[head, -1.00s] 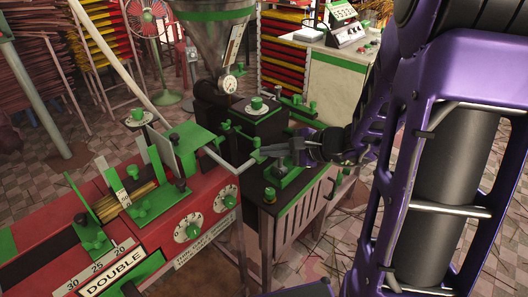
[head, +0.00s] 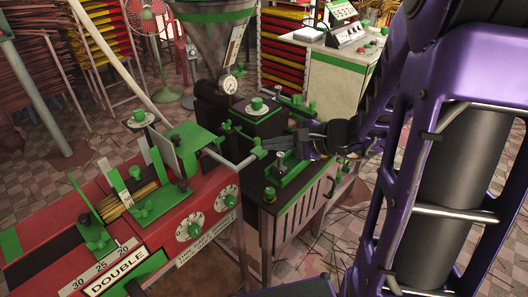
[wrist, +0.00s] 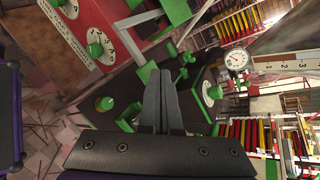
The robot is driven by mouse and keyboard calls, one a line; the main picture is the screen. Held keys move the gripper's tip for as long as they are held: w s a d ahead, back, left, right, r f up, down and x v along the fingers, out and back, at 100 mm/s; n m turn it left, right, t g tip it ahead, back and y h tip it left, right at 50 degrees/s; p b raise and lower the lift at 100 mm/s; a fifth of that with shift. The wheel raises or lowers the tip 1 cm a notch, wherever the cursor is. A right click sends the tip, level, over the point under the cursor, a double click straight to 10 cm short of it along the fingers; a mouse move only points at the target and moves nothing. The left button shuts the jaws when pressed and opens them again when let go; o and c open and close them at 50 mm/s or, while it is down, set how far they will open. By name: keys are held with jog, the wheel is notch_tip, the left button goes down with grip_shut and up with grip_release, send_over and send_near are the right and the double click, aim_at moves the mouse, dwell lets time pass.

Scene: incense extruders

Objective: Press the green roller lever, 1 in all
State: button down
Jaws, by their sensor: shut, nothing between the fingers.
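My gripper (head: 266,143) reaches in from the right, and its fingers are shut and empty above the dark machine top. A small green block (head: 255,142) on a grey bar is just beyond the fingertips. In the wrist view, my fingertips (wrist: 162,78) point toward a green block (wrist: 147,72); whether they touch it I cannot tell. A green bracket (head: 292,174) with a silver post stands on the dark top, below the gripper in the head view. Several green levers and knobs are near; which is the roller lever I cannot tell for sure.
The red machine (head: 215,235) with dials is at the front left. A steel hopper (head: 212,45) with a gauge stands behind. A green knob (head: 256,104) tops the black block beside the gripper. A white control cabinet (head: 335,75) is at the back right.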

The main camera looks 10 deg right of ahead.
jog(key=shift+r, duration=0.1)
jog(key=r+p, duration=0.2)
jog(key=r, duration=0.1)
jog(key=s+r+p, duration=0.1)
jog(key=shift+d+r, duration=0.35)
jog(key=shift+d, duration=0.05)
dwell(0.6)
